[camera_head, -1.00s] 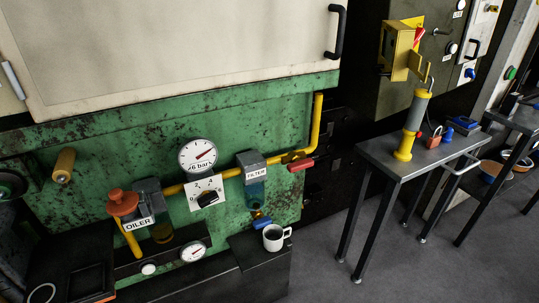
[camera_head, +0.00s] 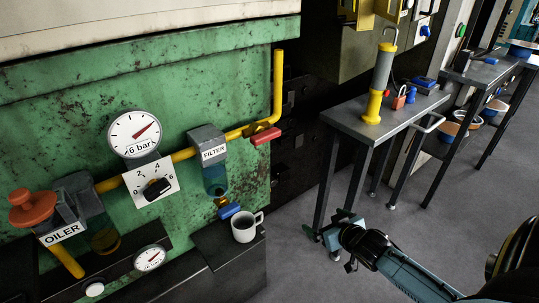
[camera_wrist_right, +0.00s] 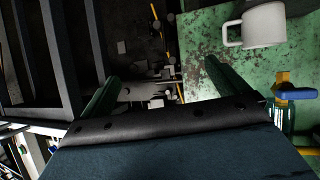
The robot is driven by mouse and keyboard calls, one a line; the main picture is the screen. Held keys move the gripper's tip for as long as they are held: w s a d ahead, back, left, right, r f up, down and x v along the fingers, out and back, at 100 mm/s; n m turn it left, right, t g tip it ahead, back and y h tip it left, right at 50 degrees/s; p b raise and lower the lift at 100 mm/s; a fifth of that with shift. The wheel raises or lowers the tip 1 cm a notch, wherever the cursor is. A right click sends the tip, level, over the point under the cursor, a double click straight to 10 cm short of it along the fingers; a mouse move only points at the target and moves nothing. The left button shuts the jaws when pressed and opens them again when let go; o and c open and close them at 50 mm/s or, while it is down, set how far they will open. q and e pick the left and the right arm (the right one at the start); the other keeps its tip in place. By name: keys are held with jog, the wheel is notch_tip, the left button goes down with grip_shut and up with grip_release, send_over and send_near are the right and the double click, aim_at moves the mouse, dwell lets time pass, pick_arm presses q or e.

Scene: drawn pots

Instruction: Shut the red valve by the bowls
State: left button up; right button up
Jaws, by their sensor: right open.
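A red lever handle (camera_head: 265,136) sits on the yellow pipe (camera_head: 240,132), just right of the FILTER unit, where the pipe bends up. It looks roughly in line with the horizontal run of pipe. Bowls (camera_head: 466,116) stand on a lower shelf at the right, well apart from this handle; I see no red valve beside them. My right gripper (camera_head: 324,234) is open and empty, low in front of the metal table, below and right of the red handle. Its two fingers (camera_wrist_right: 160,88) show apart in the right wrist view. The left gripper is out of view.
A white mug (camera_head: 243,228) stands on a dark ledge beside a blue handle (camera_head: 229,211); both show in the right wrist view. An orange-red knob (camera_head: 33,207) is on the OILER. The metal table (camera_head: 400,108) carries a grey-yellow cylinder (camera_head: 379,85) and a padlock (camera_head: 398,98).

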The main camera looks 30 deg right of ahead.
notch_tip(320, 180, up, 12)
jog(key=w+a+t+y+b, duration=0.1)
jog(key=w+a+t+b, duration=0.2)
jog(key=n+t+y+b, duration=0.2)
jog(key=t+y, duration=0.1)
send_near(269, 139)
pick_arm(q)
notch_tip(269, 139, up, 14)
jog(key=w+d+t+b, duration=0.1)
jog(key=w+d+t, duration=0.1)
pick_arm(e)
jog(key=shift+h, duration=0.3)
jog(key=w, duration=0.2)
jog(key=w+b, duration=0.1)
jog(key=w, duration=0.5)
jog(key=shift+w+a+b, duration=0.25)
jog(key=shift+a+b, duration=0.15)
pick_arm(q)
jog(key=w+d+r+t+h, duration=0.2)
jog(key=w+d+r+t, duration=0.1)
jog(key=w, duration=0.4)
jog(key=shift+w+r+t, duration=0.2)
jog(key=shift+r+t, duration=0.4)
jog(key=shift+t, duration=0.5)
pick_arm(e)
jog(key=shift+w, duration=0.6)
